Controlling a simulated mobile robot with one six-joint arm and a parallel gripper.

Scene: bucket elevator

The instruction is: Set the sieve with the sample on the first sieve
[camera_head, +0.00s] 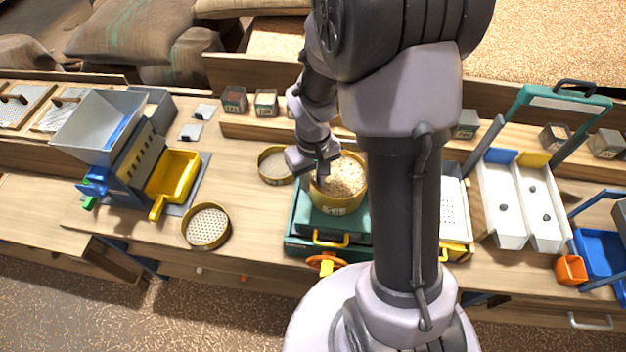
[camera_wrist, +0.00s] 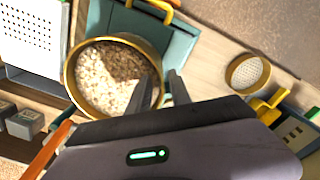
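The sieve with the sample (camera_head: 337,207) is a round yellow-rimmed sieve full of pale grain. It appears upright on or just above a teal device (camera_head: 300,222) with a yellow handle. My gripper (camera_head: 320,178) is at its left rim. In the wrist view the sieve (camera_wrist: 70,88) is to the left of my fingers (camera_wrist: 163,78). One finger is over the grain inside, the other outside the wall, with a visible gap between them. Two empty sieves lie on the bench: one with large holes (camera_head: 207,225) at front left, one with a fine bottom (camera_head: 275,166) behind.
A grey hopper machine (camera_head: 100,130) with a yellow scoop tray (camera_head: 174,176) stands at left. White trays (camera_head: 503,205) under a green-handled frame are at right. Small sample boxes (camera_head: 265,103) line the back ledge. The bench between the holed sieve and teal device is clear.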

